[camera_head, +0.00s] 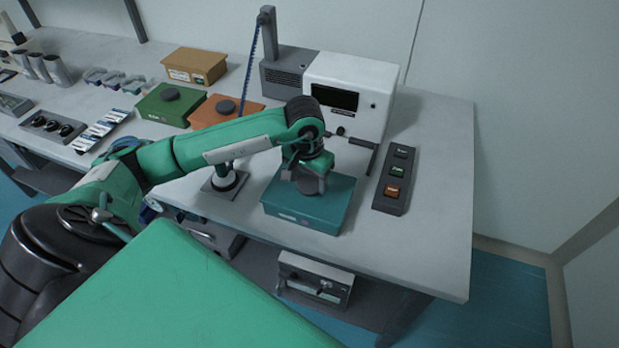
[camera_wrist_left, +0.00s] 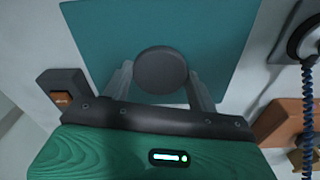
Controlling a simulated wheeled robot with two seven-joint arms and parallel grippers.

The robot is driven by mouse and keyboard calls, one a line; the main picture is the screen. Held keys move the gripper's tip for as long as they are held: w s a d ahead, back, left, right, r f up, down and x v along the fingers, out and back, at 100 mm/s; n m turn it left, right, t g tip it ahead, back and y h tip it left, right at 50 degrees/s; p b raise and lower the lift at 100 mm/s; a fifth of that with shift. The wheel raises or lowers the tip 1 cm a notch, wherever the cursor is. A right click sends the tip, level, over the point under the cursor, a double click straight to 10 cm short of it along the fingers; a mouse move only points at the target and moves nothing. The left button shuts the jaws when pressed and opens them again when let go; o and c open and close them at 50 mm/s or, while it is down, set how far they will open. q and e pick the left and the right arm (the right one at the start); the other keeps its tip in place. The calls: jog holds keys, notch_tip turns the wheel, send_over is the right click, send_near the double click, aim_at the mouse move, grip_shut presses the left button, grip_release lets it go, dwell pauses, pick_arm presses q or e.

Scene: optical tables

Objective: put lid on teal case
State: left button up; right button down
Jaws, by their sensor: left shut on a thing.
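The teal case (camera_head: 300,220) sits near the front of the table, with a pale label on its front side. A flat teal lid (camera_head: 338,190) covers its top, roughly lined up with it; I cannot tell if a thin gap remains. My left gripper (camera_head: 311,184) comes down from above, shut on the lid's dark round knob. In the left wrist view, the fingers (camera_wrist_left: 161,85) stand on either side of the knob (camera_wrist_left: 161,70), and the teal lid (camera_wrist_left: 215,35) spreads beyond it. The inside of the case is hidden. My right gripper is not in view.
A black panel with several buttons (camera_head: 392,205) lies close right of the case. A white instrument (camera_head: 378,75) stands behind. Green (camera_head: 160,112) and orange (camera_head: 205,108) lidded cases stand farther left. The table's right end is clear.

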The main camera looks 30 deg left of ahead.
pick_arm(q)
jog(key=o, duration=1.2)
jog(key=shift+c, duration=0.2)
jog(key=shift+r, duration=0.55)
notch_tip(320, 180, up, 13)
jog(key=s+b, duration=0.1)
jog(key=b, duration=0.1)
jog(key=shift+f+b, duration=0.15)
jog(key=shift+b, duration=0.25)
jog(key=shift+s+f, duration=0.1)
jog(key=shift+s, duration=0.1)
